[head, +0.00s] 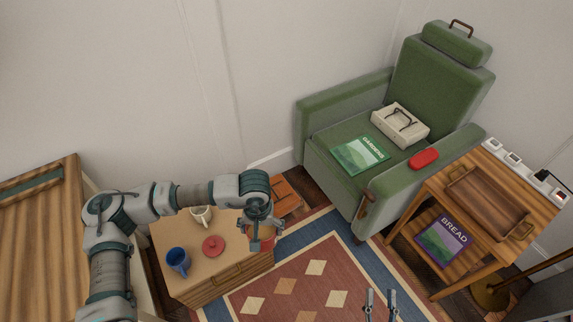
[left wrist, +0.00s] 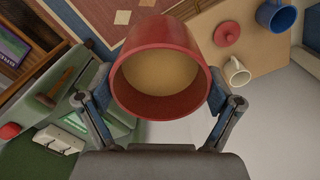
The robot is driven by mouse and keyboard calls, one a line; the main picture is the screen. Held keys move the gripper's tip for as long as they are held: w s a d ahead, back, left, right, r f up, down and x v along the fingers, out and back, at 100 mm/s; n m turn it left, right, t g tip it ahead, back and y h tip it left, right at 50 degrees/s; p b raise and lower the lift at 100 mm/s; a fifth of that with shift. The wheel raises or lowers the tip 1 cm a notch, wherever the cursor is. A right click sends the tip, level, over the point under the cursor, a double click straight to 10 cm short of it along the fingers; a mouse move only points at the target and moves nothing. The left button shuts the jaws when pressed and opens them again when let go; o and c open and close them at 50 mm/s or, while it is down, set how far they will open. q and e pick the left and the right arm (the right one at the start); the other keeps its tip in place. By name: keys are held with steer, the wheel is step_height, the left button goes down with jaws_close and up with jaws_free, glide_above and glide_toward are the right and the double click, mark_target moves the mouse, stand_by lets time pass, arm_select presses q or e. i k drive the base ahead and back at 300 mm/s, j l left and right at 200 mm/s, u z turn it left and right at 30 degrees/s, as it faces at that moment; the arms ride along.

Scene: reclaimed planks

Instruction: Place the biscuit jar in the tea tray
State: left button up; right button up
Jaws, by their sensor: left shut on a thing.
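The biscuit jar (head: 267,241) is red and open at the top. My left gripper (head: 262,228) is shut on it at the right edge of the small cabinet. In the left wrist view the jar (left wrist: 160,38) sits between both fingers, with its pale inside showing and looking empty. The tea tray (head: 489,203) is brown wood with handles at its ends and lies empty on the side table at the right. The jar is well to the left of the tray. My right gripper (head: 381,298) is open and empty at the bottom of the head view, over the rug.
A red lid (head: 213,245), a blue mug (head: 178,260) and a cream mug (head: 202,216) stand on the cabinet (head: 195,285). A green armchair (head: 345,110) stands between cabinet and side table (head: 440,195).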

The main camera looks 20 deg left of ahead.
mark_target(499, 214)
steer(key=l+z, duration=0.1)
steer(key=z, duration=0.25)
steer(key=i+z, duration=0.1)
steer(key=z, duration=0.25)
steer(key=i+z, duration=0.1)
steer(key=z, duration=0.25)
